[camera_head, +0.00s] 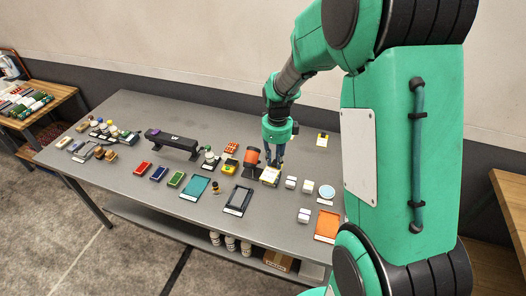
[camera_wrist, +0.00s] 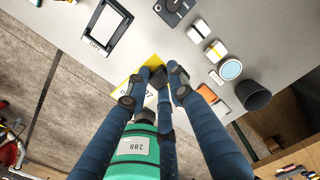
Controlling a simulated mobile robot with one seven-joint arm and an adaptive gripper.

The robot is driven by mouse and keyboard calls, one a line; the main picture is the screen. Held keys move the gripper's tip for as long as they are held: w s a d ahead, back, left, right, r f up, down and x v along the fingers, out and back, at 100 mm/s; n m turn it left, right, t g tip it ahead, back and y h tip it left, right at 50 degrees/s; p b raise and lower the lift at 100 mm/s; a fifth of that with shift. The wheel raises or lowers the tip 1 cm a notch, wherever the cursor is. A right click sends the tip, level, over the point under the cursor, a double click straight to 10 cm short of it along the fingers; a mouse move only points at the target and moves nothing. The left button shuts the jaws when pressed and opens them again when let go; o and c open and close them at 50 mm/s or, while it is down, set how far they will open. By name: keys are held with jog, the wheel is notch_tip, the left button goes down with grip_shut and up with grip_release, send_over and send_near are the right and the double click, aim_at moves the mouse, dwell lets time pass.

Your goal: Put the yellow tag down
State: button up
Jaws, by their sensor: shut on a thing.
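The yellow tag (camera_wrist: 128,72), a flat card with dark print, is between the fingers of my gripper (camera_wrist: 160,78) in the wrist view. The fingers are shut on it and cover part of it. In the head view my gripper (camera_head: 272,163) points down over the front middle-right of the grey table (camera_head: 115,172). The tag (camera_head: 270,176) shows pale and yellow just below the fingertips. I cannot tell whether it touches the tabletop. In the wrist view it overlaps the table's edge.
An orange-and-black object (camera_head: 251,157) stands close left of my gripper. A black frame (camera_head: 238,200) lies to the front left, and small white blocks (camera_head: 291,182) and a round dish (camera_head: 327,191) to the right. Bare tabletop shows at the back left.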

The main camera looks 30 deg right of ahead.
jog(key=w+d+f+m+p, duration=0.15)
jog(key=w+d, duration=0.25)
jog(key=w, duration=0.6)
jog(key=w+d+f+m+p, duration=0.15)
jog(key=w+d, duration=0.25)
jog(key=w, duration=0.5)
jog(key=w+d+f+p, duration=0.2)
jog(key=w+d+f, duration=0.15)
jog(key=w, duration=0.65)
notch_tip(320, 180, down, 4)
jog(key=shift+f, duration=0.1)
jog(key=shift+f, duration=3.1)
jog(key=shift+f, duration=0.15)
jog(key=shift+f, duration=1.75)
jog(key=shift+f+b, duration=0.15)
jog(key=shift+b, duration=0.2)
